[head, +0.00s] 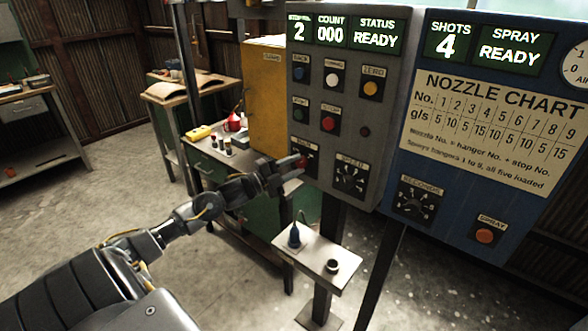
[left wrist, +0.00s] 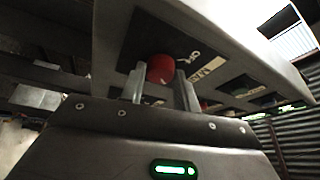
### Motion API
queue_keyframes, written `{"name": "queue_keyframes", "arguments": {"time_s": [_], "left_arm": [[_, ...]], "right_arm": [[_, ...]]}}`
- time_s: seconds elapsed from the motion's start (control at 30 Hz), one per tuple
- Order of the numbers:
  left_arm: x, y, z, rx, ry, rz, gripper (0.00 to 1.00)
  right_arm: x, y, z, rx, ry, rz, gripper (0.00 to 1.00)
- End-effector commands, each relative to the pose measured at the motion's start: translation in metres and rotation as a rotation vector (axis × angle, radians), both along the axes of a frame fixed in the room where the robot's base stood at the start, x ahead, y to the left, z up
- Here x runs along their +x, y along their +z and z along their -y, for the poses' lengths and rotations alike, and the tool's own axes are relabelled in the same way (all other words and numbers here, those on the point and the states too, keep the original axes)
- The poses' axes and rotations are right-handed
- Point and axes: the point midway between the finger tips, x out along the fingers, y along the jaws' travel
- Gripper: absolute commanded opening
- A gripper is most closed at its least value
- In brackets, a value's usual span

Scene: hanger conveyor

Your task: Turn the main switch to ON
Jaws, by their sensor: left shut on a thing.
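The main switch is a red knob (head: 303,161) on a dark plate at the lower left of the grey control box (head: 383,135). My left gripper (head: 293,164) reaches it from the left and is shut on it. In the left wrist view the red knob (left wrist: 160,68) sits between the two fingers of the left gripper (left wrist: 163,88). Lettering on the plate beside it is partly readable; the knob's pointing direction is hidden. My right gripper is not in view.
Right of the knob is the speed dial (head: 350,178); above are several push buttons, including a red one (head: 328,124). The status display (head: 377,34) reads READY. A blue spray panel (head: 455,215) stands at right, a small shelf (head: 318,262) below.

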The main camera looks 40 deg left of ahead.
Motion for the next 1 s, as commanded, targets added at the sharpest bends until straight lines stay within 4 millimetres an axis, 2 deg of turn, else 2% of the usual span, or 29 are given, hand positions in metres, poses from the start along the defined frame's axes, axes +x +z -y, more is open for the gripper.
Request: {"name": "queue_keyframes", "arguments": {"time_s": [0.3,0.77,0.8,0.93,1.0], "left_arm": [[0.0001,0.0010,-0.0008,0.087,0.001,-0.001,0.09],[0.0003,0.0013,-0.0007,0.096,0.001,-0.001,0.09],[0.0003,0.0013,-0.0007,0.095,0.001,-0.001,0.35],[0.0002,0.0012,-0.0006,0.095,0.001,-0.001,0.52],[0.0002,0.0011,-0.0005,0.094,0.000,-0.001,0.53]], "right_arm": [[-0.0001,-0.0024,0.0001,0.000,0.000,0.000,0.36],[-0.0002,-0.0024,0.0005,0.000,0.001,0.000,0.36],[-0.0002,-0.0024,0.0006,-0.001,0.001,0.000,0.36],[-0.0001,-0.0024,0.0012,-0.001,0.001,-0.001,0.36],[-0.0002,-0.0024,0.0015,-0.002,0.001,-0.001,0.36]]}}
